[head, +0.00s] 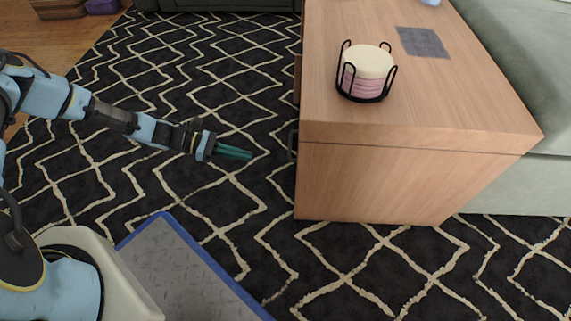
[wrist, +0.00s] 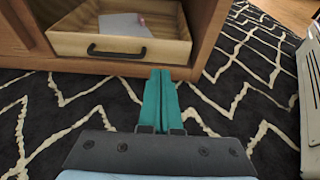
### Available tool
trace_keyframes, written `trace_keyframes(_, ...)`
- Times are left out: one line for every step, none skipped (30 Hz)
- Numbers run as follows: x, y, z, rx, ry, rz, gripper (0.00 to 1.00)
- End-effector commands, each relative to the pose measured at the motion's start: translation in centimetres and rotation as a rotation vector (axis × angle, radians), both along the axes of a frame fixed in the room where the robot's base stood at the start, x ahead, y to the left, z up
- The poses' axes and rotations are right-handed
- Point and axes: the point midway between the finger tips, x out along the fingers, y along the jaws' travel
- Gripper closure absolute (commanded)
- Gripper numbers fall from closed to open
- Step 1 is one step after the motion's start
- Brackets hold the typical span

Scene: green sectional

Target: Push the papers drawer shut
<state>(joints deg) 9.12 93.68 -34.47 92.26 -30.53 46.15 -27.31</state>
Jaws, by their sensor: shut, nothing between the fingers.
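The papers drawer, with a pale wood front (wrist: 165,51) and a dark bar handle, stands partly open low in the wooden cabinet in the wrist view. White paper (wrist: 124,24) lies inside it, with a small reddish item. In the head view a dark handle (head: 292,144) shows at the cabinet's left side; the drawer's inside is hidden there. My gripper (head: 235,152) has teal fingers pointing right toward that side. It is shut and empty. In the wrist view its fingertips (wrist: 161,74) are in front of the drawer's right part, seemingly apart from it.
The wooden cabinet (head: 420,110) carries a black wire holder (head: 362,97) with round coasters and a grey mat (head: 422,41). A green sofa (head: 525,60) stands along its right. The patterned rug (head: 200,60) is clear around my arm.

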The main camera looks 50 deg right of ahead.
Motion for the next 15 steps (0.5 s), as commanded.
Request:
trace_keyframes(-0.2, -0.2, -0.1, -0.003, 0.005, 0.003, 1.0)
trace_keyframes(-0.4, -0.3, -0.2, -0.003, 0.006, 0.003, 1.0)
trace_keyframes(-0.7, -0.5, -0.3, -0.004, 0.006, 0.002, 1.0)
trace_keyframes(-1.0, -0.7, -0.5, -0.004, 0.006, 0.001, 1.0)
trace_keyframes(-1.4, -1.0, -0.6, -0.003, 0.005, 0.001, 1.0)
trace_keyframes(-1.9, -1.3, -0.9, -0.004, 0.005, 0.0, 1.0)
trace_keyframes(-2.3, -1.6, -1.1, -0.003, 0.004, 0.0, 1.0)
trace_keyframes(-2.8, -2.0, -1.4, -0.003, 0.004, -0.001, 1.0)
trace_keyframes(-3.4, -2.4, -1.6, -0.003, 0.005, -0.002, 1.0)
trace_keyframes(-4.0, -2.8, -1.8, -0.002, 0.004, -0.002, 1.0)
trace_keyframes(-4.5, -3.1, -2.1, -0.002, 0.006, -0.002, 1.0)
trace_keyframes(-5.1, -3.6, -2.3, -0.002, 0.005, -0.001, 1.0)
trace_keyframes(-5.5, -4.0, -2.5, -0.002, 0.005, -0.001, 1.0)
trace_keyframes(-6.0, -4.3, -2.7, -0.002, 0.004, -0.002, 1.0)
trace_keyframes(-6.6, -4.8, -3.0, -0.002, 0.004, -0.002, 1.0)
